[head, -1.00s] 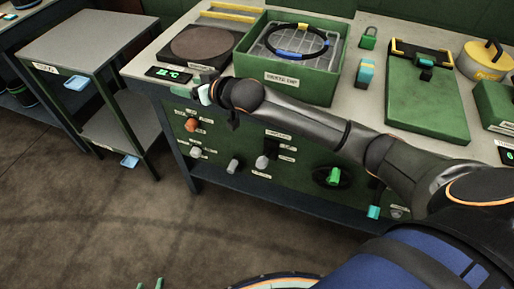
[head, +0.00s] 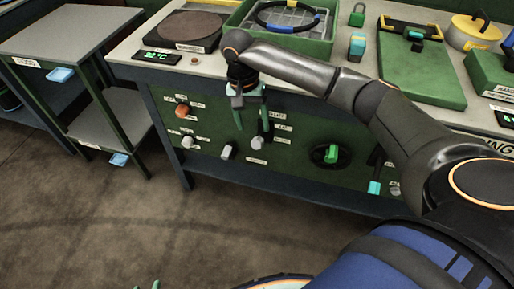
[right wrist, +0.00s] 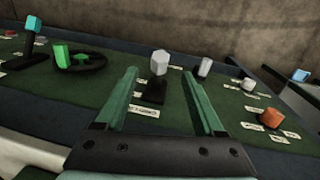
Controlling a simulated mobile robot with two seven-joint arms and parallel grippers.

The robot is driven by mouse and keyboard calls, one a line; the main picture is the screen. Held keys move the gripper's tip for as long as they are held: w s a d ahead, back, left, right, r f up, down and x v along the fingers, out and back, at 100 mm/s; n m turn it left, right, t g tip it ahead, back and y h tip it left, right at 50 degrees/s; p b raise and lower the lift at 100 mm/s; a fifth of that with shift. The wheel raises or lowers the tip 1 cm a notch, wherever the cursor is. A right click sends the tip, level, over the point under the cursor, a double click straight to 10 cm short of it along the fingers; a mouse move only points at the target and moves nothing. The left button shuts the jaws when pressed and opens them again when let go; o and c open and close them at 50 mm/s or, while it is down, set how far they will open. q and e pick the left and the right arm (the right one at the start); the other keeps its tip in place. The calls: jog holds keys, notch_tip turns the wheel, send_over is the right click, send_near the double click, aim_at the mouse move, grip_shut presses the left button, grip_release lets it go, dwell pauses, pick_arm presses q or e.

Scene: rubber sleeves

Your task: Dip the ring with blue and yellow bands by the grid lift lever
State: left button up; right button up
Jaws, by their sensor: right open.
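The black ring with blue and yellow bands (head: 286,27) lies on the wire grid (head: 298,15) in the green tank (head: 287,42) at the top of the head view. On the front panel below stands a grey-knobbed lever (right wrist: 160,62) on a dark base. Its label is too small to read surely, so I cannot confirm it is the grid lift lever. My right gripper (head: 253,138) is open and points down in front of the panel. In the right wrist view the lever shows between its fingers, not gripped. Two green fingertips of my left gripper (head: 147,285) show apart at the bottom edge.
Other controls sit on the panel: an orange knob (right wrist: 272,118), grey knobs, a green-handled wheel (head: 331,154) and a cyan-tipped lever (head: 375,187). A dark round plate (head: 186,29) and a green board (head: 425,75) are on the bench. A side table (head: 70,35) stands left.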

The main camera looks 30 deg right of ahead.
aim_at(258, 148)
jog(key=f+b, duration=0.1)
jog(key=f, duration=0.2)
jog(key=f+b, duration=0.1)
jog(key=f, duration=0.3)
jog(key=s+d+f+b, duration=0.1)
jog(key=f, duration=0.2)
jog(key=shift+f, duration=0.8)
grip_shut()
dwell(0.5)
